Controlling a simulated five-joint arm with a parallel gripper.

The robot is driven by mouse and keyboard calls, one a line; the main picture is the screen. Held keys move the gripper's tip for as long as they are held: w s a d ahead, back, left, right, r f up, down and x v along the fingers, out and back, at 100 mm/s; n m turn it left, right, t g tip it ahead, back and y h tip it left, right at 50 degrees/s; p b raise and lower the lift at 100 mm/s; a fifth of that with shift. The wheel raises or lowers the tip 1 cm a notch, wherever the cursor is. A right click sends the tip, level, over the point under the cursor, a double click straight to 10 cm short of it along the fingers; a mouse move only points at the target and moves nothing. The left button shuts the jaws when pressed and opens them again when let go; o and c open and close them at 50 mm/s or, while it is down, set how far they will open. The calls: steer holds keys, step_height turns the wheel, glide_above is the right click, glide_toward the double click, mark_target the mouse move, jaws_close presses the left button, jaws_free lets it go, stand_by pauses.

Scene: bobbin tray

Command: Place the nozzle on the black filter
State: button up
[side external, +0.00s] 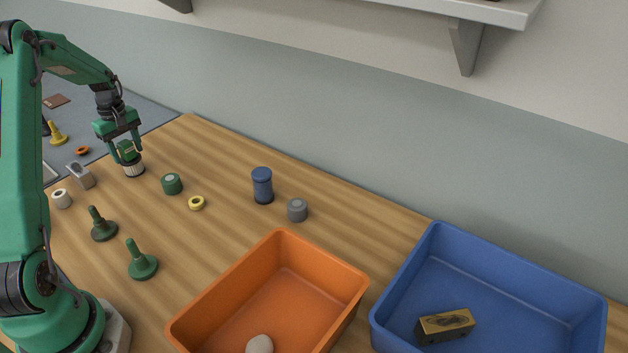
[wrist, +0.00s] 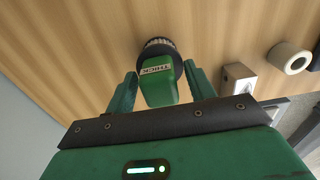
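The nozzle appears to be the green labelled piece between my fingers in the wrist view (wrist: 157,88); it also shows in the side view (side external: 127,152). It stands over the black filter (side external: 134,170), a short ribbed cylinder with pale pleats and a dark rim, on the wooden table. The filter also shows in the wrist view (wrist: 158,44), largely hidden behind the nozzle. The nozzle seems to rest on it, upright or nearly so. My gripper (side external: 126,150) is low over the filter, its fingers open around the nozzle, with a gap visible on the right side in the wrist view.
Near my gripper are a grey holed block (side external: 82,177), a white ring (side external: 62,199), a green cylinder (side external: 171,184) and a yellow ring (side external: 196,203). Two flanged green pieces (side external: 141,264) stand in front. An orange bin (side external: 182,328) and blue bin (side external: 392,282) lie right.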

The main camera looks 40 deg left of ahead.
mark_target(124, 143)
step_height(124, 143, up, 12)
steer(key=shift+r, duration=0.15)
stand_by(0.7)
stand_by(0.4)
